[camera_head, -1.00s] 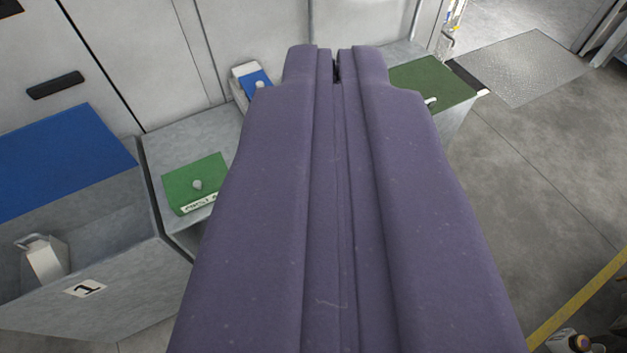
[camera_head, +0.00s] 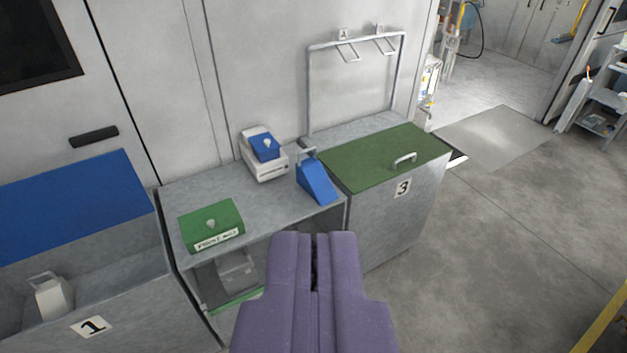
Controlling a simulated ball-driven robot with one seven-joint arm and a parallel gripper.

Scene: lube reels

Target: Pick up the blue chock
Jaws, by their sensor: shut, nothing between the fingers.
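The blue chock (camera_head: 317,182) is a wedge with a grey loop handle at its upper end. It sits on the grey bench top (camera_head: 272,198), near its right end, sloping down toward the front edge. My gripper (camera_head: 315,240) is purple, shut and empty. It appears at the bottom middle of the view, below the chock in the picture and apart from it.
Left of the chock are a white box with a blue lid (camera_head: 265,155) and a green box (camera_head: 211,226). A green-lidded bin marked 3 (camera_head: 390,158) adjoins on the right. A blue-lidded bin marked 1 (camera_head: 70,205) holds a grey handled wedge. A metal rack (camera_head: 310,90) stands behind. Open floor lies right.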

